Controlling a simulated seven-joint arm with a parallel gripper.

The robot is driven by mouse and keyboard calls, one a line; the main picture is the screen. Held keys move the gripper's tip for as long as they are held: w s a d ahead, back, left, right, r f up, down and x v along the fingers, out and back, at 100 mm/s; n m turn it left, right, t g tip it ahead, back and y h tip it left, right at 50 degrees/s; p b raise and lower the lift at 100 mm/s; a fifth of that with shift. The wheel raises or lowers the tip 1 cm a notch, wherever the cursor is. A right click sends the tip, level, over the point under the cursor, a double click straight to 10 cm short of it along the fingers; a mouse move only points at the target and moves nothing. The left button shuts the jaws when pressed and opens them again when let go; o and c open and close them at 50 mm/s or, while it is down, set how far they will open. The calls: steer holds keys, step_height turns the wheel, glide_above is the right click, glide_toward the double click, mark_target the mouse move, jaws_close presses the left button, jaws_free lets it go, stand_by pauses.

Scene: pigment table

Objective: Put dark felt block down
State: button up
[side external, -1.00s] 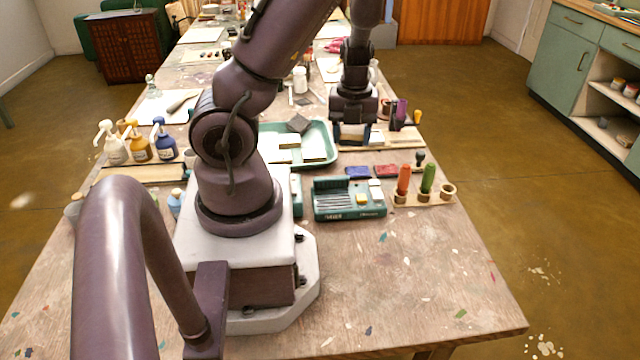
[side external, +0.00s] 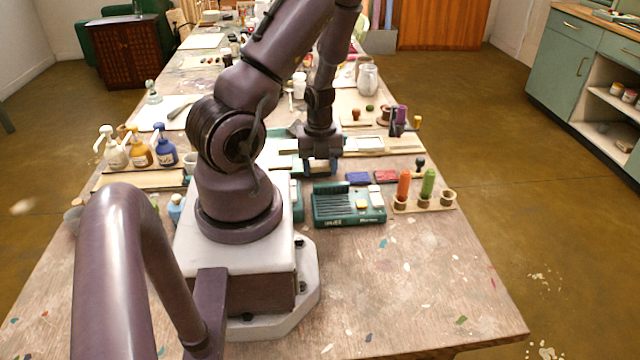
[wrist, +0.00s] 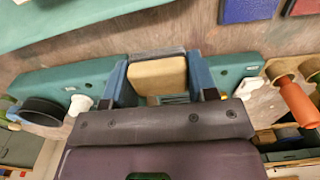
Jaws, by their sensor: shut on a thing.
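My gripper (side external: 321,168) points down just behind the teal caddy (side external: 348,208), near the front right of the green tray (side external: 290,166). In the wrist view its two blue fingers (wrist: 158,82) are shut on a block (wrist: 157,76) with a tan face and a dark strip along its upper edge, which I take for the dark felt block. In the side view the held block is hardly visible. The teal caddy body (wrist: 230,70) also shows beyond the fingers in the wrist view. I cannot tell whether the block touches anything below.
A blue pad (side external: 358,178) and a red pad (side external: 385,176) lie right of the gripper. An orange stick (side external: 404,184) and a green stick (side external: 428,182) stand in a wooden holder. Pump bottles (side external: 140,152) stand at the left. The front right table is clear.

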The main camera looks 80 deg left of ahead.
steer(key=shift+f, duration=2.35)
steer(key=shift+f, duration=0.15)
steer(key=o, duration=0.7)
